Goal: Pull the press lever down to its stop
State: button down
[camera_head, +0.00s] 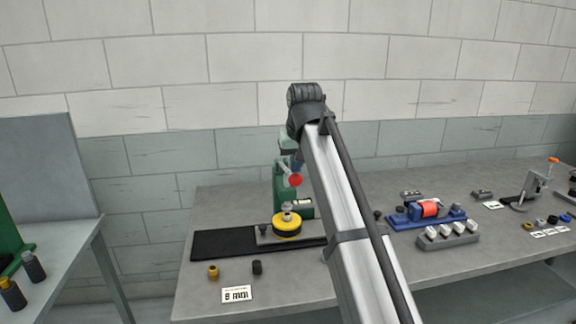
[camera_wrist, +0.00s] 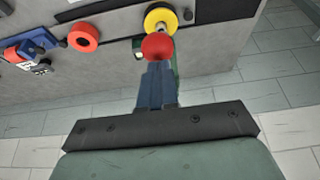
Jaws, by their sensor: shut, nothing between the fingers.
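The green press (camera_head: 279,188) stands on the bench, partly hidden by my arm. Its lever ends in a red ball knob (camera_head: 295,181), which also shows in the wrist view (camera_wrist: 158,46). The lever slopes down to the right toward the knob. A yellow disc (camera_head: 287,225) with a metal top sits at the press's base; it is beyond the knob in the wrist view (camera_wrist: 160,18). My gripper (camera_head: 298,168) is just above the knob, its blue fingers (camera_wrist: 157,72) shut and empty, pointing at it. I cannot tell whether the fingertips touch the knob.
A dark mat (camera_head: 220,244) lies under the press area, with a small brass part (camera_head: 213,271), a black part (camera_head: 257,267) and a label card (camera_head: 237,294) in front. Right of my arm are a blue fixture with a red cylinder (camera_head: 430,209) and a grey block (camera_head: 447,236).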

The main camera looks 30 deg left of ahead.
aim_at(296, 176)
jog(key=shift+s+d+f, duration=0.15)
jog(key=shift+f, duration=0.6)
jog(key=shift+s+d+f, duration=0.15)
jog(key=shift+f, duration=0.55)
dwell(1.7)
jog(key=shift+s+d+f, duration=0.15)
jog(key=shift+f, duration=0.95)
jog(key=shift+s+d+f, duration=0.1)
jog(key=shift+f, duration=1)
dwell(2.7)
